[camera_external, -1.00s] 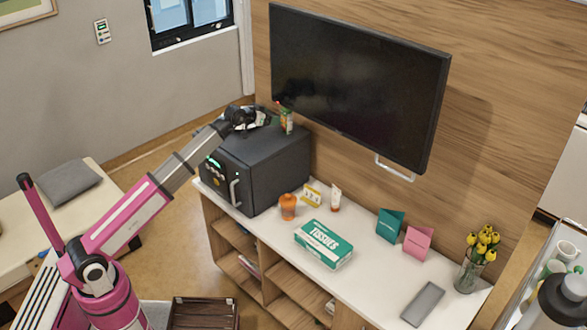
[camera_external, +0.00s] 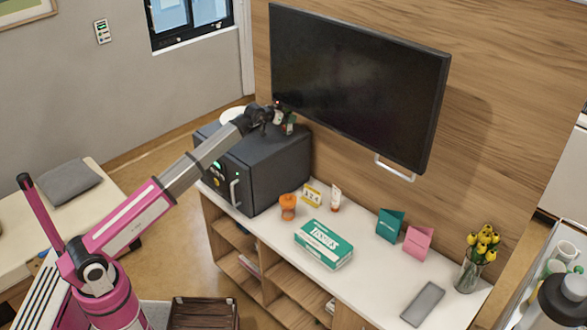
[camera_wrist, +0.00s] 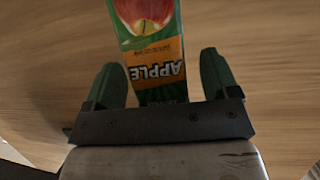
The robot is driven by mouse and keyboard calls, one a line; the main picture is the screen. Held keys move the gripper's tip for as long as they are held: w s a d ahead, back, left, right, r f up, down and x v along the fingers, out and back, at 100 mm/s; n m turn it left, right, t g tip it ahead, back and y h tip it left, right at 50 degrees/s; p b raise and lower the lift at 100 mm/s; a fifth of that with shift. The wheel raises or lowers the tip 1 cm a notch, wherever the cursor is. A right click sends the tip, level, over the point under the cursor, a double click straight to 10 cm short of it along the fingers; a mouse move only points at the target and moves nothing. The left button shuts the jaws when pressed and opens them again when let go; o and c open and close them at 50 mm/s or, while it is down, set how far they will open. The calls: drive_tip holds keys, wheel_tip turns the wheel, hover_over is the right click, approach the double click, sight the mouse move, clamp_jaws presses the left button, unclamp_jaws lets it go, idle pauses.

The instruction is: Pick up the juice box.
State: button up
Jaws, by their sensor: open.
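The juice box (camera_wrist: 150,45) is a green and orange carton with a red apple picture and the word APPLE, upside down in the wrist view. In the external view the juice box (camera_external: 290,124) stands on the back right of the black appliance's top, partly hidden by my gripper (camera_external: 278,118). In the wrist view my gripper (camera_wrist: 160,78) is open, with one dark green finger on each side of the carton's near end. A gap shows on both sides, so the fingers look clear of it.
The television (camera_external: 360,80) hangs close to the gripper's right. An orange cup (camera_external: 288,206) and a tissue box (camera_external: 324,244) stand on the white cabinet top (camera_external: 375,270).

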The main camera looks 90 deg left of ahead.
drive_tip(key=shift+w+a+f, duration=0.15)
drive_tip(key=shift+w+a, duration=0.05)
drive_tip(key=c, duration=1.1)
drive_tip(key=shift+r, duration=0.2)
